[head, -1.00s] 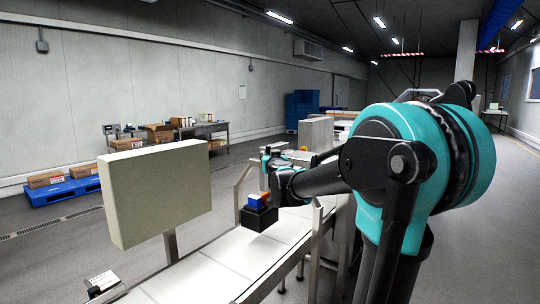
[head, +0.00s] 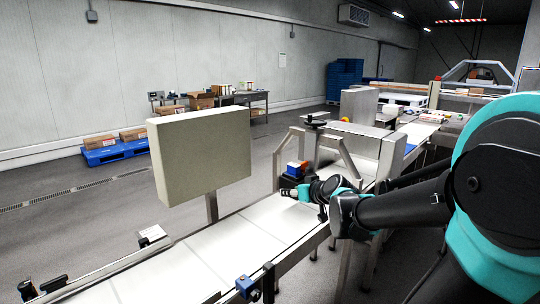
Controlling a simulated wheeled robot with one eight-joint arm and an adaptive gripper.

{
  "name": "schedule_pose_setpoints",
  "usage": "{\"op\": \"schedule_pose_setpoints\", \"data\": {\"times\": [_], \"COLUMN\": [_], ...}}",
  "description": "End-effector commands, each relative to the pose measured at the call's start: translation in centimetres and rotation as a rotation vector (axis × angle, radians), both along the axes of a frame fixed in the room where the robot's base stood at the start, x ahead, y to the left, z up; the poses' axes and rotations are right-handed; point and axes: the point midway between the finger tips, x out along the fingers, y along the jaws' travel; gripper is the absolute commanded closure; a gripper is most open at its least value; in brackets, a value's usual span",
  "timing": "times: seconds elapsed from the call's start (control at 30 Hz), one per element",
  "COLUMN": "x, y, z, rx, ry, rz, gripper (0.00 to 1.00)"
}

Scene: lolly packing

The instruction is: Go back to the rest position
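My arm comes in from the right edge and reaches left over the white conveyor belt (head: 225,240). Its teal and black wrist is low beside the belt's right side. The small pale end of my gripper (head: 291,193) points left above the belt. The fingers are too small to tell apart, and I cannot tell whether it holds anything. No lolly can be made out near it.
A beige panel (head: 202,155) stands on a post left of the belt. A metal frame (head: 345,140) spans the belt beyond my wrist. A small blue box (head: 245,286) sits at the near belt edge. Blue pallets with cartons (head: 115,151) lie far left. Floor between is clear.

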Motion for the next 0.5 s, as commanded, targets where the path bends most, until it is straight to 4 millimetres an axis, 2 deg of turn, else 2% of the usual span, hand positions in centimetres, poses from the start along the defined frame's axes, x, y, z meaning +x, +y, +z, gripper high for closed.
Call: {"op": "schedule_pose_setpoints", "data": {"times": [0.03,0.1,0.2,0.3,0.4,0.5], "x": [-2.3,-5.5,-10.0,-14.4,-17.9,-20.4], "y": [-0.4,-1.3,-3.3,-5.7,-8.0,-9.7], "z": [-2.7,-6.3,-11.1,-14.9,-17.5,-19.0], "rx": [-0.021,-0.049,-0.096,-0.145,-0.185,-0.215], "ry": [0.080,0.200,0.366,0.511,0.622,0.691], "rz": [0.002,-0.014,-0.069,-0.151,-0.239,-0.310], "gripper": [0.61,0.61,0.61,0.61,0.61,0.61]}}
